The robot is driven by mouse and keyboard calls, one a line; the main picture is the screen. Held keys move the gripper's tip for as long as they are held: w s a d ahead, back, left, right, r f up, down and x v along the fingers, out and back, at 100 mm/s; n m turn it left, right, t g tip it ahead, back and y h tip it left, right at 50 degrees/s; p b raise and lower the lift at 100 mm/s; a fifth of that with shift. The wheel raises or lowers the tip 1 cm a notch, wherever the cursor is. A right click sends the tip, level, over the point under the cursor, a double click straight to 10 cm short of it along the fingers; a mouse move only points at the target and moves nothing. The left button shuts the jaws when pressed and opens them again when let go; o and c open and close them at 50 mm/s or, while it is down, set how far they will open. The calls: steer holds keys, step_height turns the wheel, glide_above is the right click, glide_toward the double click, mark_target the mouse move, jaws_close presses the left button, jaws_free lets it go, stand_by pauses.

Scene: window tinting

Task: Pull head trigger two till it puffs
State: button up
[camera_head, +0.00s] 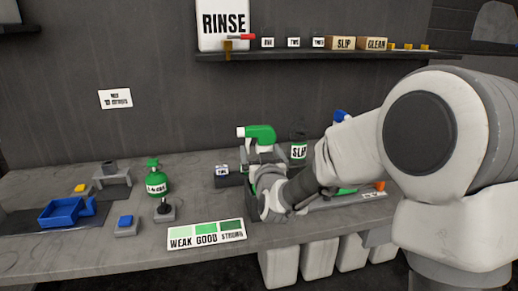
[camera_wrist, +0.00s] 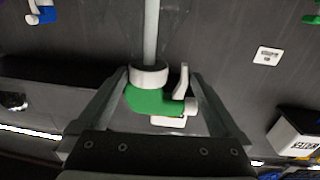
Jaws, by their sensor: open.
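A green spray head (camera_head: 262,134) with a white nozzle stands upright above the bench in the head view, just beyond my gripper's end. In the wrist view, a green spray head (camera_wrist: 150,101) with a white collar, white trigger (camera_wrist: 183,80) and pale tube sits between my fingers; it appears to be the same one. My gripper (camera_wrist: 168,92) is open around it, a finger on each side. I cannot tell whether either finger touches it. A small block (camera_head: 222,171) left of my gripper bears a blurred label. My arm hides part of the bench.
A dark labelled bottle (camera_head: 298,148) stands behind my wrist. A blue-topped head (camera_head: 341,116) is partly hidden.

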steer(key=c, duration=1.3)
steer(key=o, duration=1.3)
steer(key=shift+s, duration=0.15)
